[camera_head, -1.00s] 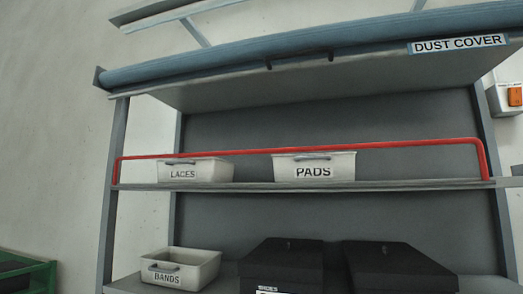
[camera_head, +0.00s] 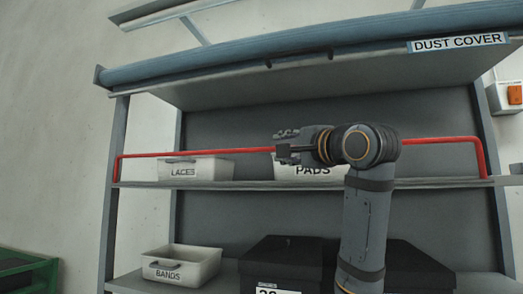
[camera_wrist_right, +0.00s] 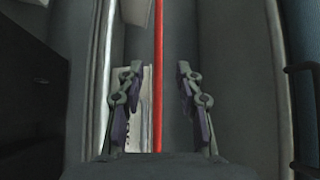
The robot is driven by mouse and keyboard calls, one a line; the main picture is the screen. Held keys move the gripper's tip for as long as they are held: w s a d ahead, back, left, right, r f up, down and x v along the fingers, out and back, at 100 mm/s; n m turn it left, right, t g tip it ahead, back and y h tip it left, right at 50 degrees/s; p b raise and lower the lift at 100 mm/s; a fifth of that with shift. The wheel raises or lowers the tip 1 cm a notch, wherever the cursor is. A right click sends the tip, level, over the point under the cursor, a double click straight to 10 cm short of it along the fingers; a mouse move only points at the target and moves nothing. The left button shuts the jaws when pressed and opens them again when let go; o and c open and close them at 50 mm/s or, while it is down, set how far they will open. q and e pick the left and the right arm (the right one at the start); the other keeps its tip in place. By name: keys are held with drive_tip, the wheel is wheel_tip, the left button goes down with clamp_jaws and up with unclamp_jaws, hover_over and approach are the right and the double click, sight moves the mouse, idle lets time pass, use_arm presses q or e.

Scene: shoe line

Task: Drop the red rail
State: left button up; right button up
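The red rail (camera_head: 222,153) runs across the front of the upper shelf (camera_head: 240,185), above the shelf board, with its ends bent down to the board. My right gripper (camera_head: 285,147) is at the rail's height, in front of the PADS bin (camera_head: 310,170), and covers part of the rail. In the right wrist view its two fingers (camera_wrist_right: 159,78) are spread, and the red rail (camera_wrist_right: 158,45) passes between them without visible contact on either side. My left gripper is not in view.
The LACES bin (camera_head: 196,170) stands on the same shelf to the left. Below are the BANDS bin (camera_head: 180,265) and black boxes (camera_head: 285,258), partly hidden by my right arm. A rolled dust cover (camera_head: 240,62) spans the top.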

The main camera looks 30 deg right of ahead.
sight(262, 150)
drive_tip(key=w+p, duration=0.2)
drive_tip(key=w, duration=0.1)
drive_tip(key=w+p, duration=0.2)
drive_tip(key=w, duration=0.2)
drive_tip(key=w+r+p, duration=0.1)
drive_tip(key=w+p, duration=0.1)
drive_tip(key=w, duration=0.2)
drive_tip(key=shift+d+r, duration=0.1)
drive_tip(key=shift+d, duration=0.25)
drive_tip(key=shift+s, duration=0.1)
drive_tip(key=shift+c, duration=0.5)
clamp_jaws()
